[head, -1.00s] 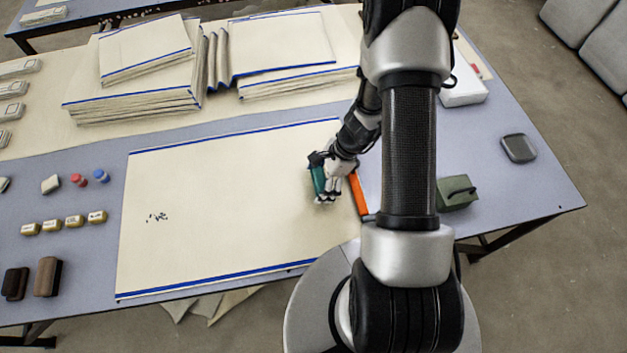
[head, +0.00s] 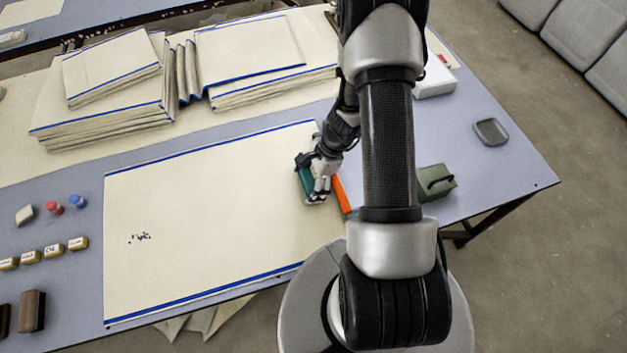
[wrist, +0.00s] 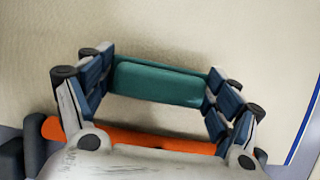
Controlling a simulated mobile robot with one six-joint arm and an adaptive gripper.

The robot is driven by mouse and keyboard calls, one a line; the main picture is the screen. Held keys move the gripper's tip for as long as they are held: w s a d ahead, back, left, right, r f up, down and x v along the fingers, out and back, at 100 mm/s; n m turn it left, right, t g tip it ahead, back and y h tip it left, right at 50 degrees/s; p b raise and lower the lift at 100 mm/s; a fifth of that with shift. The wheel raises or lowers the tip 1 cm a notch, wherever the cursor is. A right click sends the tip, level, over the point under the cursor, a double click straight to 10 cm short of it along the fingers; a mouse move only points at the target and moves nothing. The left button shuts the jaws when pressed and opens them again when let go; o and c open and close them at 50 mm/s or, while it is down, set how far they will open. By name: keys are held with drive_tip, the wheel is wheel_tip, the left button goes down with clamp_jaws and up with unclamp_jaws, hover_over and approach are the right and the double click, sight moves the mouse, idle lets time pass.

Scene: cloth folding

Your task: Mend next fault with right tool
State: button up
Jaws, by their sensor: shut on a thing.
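A cream cloth (head: 215,215) with blue bands along its far and near edges lies flat on the table. A cluster of small dark specks (head: 139,238) marks its left part. My gripper (head: 310,186) is over the cloth's right part, shut on a teal block-shaped tool (head: 303,177). In the wrist view the teal tool (wrist: 160,82) sits crosswise between both fingers. An orange tool (head: 342,194) lies by the cloth's right edge, partly hidden by my arm; it also shows behind the fingers in the wrist view (wrist: 170,143). Whether the teal tool touches the cloth I cannot tell.
Stacks of folded cloths (head: 110,75) stand at the back. Left of the cloth are several small labelled blocks (head: 53,251), red and blue stoppers (head: 54,207) and a brown brush-like block (head: 32,311). A green box (head: 436,182) and a grey dish (head: 491,131) are at the right.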

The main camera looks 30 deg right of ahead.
sight(309, 179)
drive_tip(key=shift+w+a+b, duration=0.25)
drive_tip(key=shift+a+b, duration=0.05)
drive_tip(key=shift+a, duration=0.7)
drive_tip(key=shift+w+a+f+b, duration=0.15)
drive_tip(key=shift+a+b, duration=0.3)
drive_tip(key=shift+a, duration=0.5)
drive_tip(key=shift+w+a+f+b, duration=0.15)
drive_tip(key=shift+a+b, duration=0.25)
drive_tip(key=shift+a, duration=0.5)
drive_tip(key=shift+w+a+r, duration=0.1)
drive_tip(key=shift+a+r, duration=0.05)
drive_tip(key=shift+r, duration=0.05)
drive_tip(key=shift+c, duration=0.4)
drive_tip(key=shift+s+d+r+p, duration=0.1)
drive_tip(key=shift+s+d+p, duration=0.15)
drive_tip(key=shift+d, duration=0.7)
drive_tip(key=shift+s+d+r+p, duration=0.15)
drive_tip(key=shift+d+p, duration=0.1)
drive_tip(key=shift+d, duration=0.7)
drive_tip(key=shift+s+d+f+p, duration=0.1)
drive_tip(key=shift+s+d, duration=0.05)
drive_tip(key=shift+d, duration=0.55)
drive_tip(key=shift+s+d+f+p, duration=0.1)
drive_tip(key=shift+s+d+p, duration=0.1)
drive_tip(key=shift+d, duration=0.5)
drive_tip(key=shift+s+d+f+p, duration=0.1)
drive_tip(key=shift+s+d, duration=0.05)
drive_tip(key=shift+d, duration=0.55)
drive_tip(key=shift+r, duration=0.2)
